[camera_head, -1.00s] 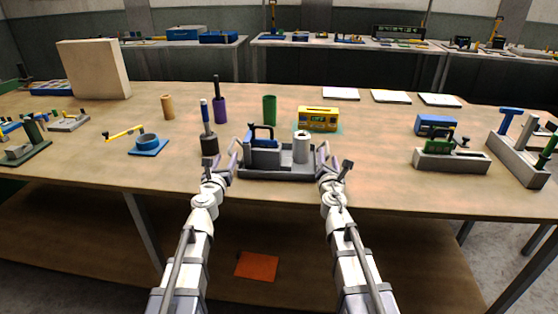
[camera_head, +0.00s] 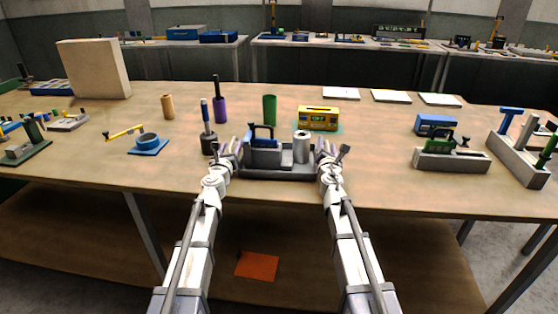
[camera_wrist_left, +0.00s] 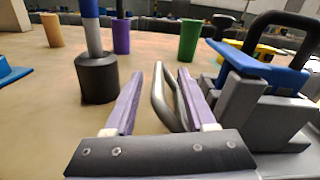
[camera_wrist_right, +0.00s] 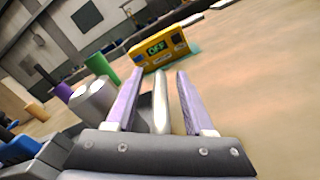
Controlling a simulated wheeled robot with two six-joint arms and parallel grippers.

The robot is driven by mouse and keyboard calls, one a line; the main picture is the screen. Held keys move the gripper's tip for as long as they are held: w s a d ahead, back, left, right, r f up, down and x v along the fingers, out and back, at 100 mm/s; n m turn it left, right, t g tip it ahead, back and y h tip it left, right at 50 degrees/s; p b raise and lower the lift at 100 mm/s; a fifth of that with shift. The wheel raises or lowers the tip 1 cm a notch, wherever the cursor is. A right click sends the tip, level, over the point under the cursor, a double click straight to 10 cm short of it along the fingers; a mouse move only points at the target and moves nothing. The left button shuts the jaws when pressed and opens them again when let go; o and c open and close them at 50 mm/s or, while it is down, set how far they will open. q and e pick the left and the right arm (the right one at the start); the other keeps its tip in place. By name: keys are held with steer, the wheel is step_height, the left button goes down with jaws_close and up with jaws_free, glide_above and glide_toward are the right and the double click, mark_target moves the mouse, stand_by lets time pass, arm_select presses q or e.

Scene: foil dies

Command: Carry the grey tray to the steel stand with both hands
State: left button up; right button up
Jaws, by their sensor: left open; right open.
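The grey tray (camera_head: 275,174) sits near the table's front edge in the head view. It carries grey blocks with a blue-and-black clamp-like part (camera_head: 262,135) and a pale grey cylinder (camera_head: 302,148). My left gripper (camera_head: 236,150) is at the tray's left end; in the left wrist view its open fingers (camera_wrist_left: 171,78) stand either side of a silver handle (camera_wrist_left: 163,98). My right gripper (camera_head: 322,150) is at the right end; in the right wrist view its open fingers (camera_wrist_right: 160,76) straddle a pale handle bar (camera_wrist_right: 161,108). I cannot tell which thing is the steel stand.
A dark round holder (camera_head: 209,144) stands just left of the tray. Green (camera_head: 269,110) and purple (camera_head: 220,110) cylinders and a yellow box (camera_head: 318,119) reading "OFF" are behind it. A grey fixture (camera_head: 450,160) stands at right. Table between tray and fixture is clear.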

arm_select(q)
steer(key=shift+c, duration=0.2)
jaws_close()
arm_select(e)
jaws_close()
arm_select(q)
steer(key=shift+a, duration=0.1)
stand_by(0.7)
